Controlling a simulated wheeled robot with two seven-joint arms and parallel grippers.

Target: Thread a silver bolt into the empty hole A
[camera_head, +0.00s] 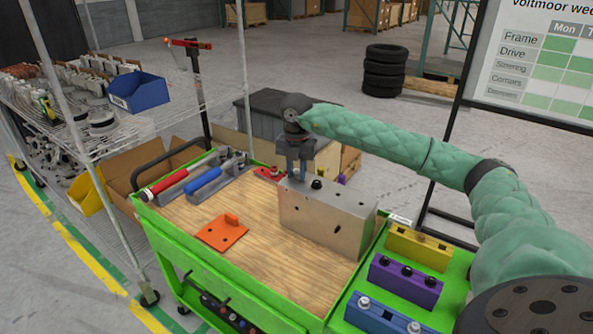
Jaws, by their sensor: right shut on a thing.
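The grey metal chassis block (322,218) stands on the wooden top of the green cart. A black bolt head (316,184) sits on its top face, with a small dark spot further right on that face. My right gripper (294,172) reaches down over the left end of the block's top. It is shut on what looks like a silver bolt, mostly hidden between the fingers; I cannot tell whether it touches a hole. No hole letter is readable. Silver bolts also stand in the blue holder (376,318) at the front right. My left gripper is not in view.
A purple holder (405,284) with black bolts and a yellow holder (418,249) stand on the green side shelf. An orange plate (220,236) and red and blue-handled tools (204,181) lie left. Bare wood lies before the block.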

